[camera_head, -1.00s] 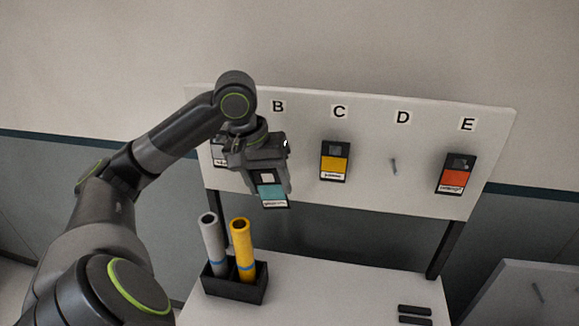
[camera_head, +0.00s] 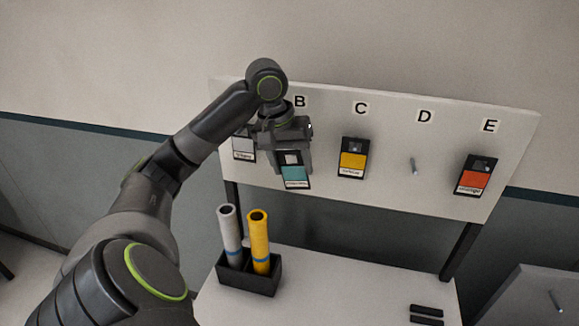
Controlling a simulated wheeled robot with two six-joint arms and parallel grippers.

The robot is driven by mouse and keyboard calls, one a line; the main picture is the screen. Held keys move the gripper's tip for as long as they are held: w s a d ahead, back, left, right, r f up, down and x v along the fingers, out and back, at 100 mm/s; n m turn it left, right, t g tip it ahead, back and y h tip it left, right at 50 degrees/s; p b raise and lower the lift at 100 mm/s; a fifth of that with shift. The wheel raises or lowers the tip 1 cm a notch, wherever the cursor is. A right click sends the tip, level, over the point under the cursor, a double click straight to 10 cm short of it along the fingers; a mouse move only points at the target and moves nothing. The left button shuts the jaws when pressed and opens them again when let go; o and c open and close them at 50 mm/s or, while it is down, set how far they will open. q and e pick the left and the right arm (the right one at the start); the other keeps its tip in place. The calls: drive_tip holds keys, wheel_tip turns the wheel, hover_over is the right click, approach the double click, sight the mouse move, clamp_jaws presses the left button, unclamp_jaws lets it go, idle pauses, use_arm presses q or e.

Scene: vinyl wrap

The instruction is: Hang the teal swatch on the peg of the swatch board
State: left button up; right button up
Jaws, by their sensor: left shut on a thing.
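The swatch board (camera_head: 385,196) is a white panel with letters B, C, D and E visible along its top. My left gripper (camera_head: 292,160) is shut on the teal swatch (camera_head: 295,175), in front of the board below B. The swatch hangs upright with its teal patch and label facing me. Whether it touches the board or a peg behind it I cannot tell. A bare peg (camera_head: 413,166) sticks out below D. My right gripper is not in view.
A yellow swatch (camera_head: 353,160) hangs below C and an orange one (camera_head: 474,180) below E. A grey swatch (camera_head: 243,150) is partly hidden behind my left arm. On the white table (camera_head: 330,290) stand a black holder (camera_head: 248,280) with two rolls, and dark bars (camera_head: 427,310).

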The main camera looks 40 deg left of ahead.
use_arm(q)
drive_tip(key=shift+w+a+f, duration=0.2)
drive_tip(key=shift+w+a, duration=0.1)
drive_tip(key=shift+w, duration=0.35)
drive_tip(key=shift+w+a+f, duration=0.15)
drive_tip(key=shift+w+a, duration=0.2)
drive_tip(key=shift+w, duration=0.25)
drive_tip(key=shift+w+a+f, duration=0.2)
drive_tip(key=shift+w+a, duration=0.1)
drive_tip(key=shift+w, duration=0.35)
drive_tip(key=o, duration=1)
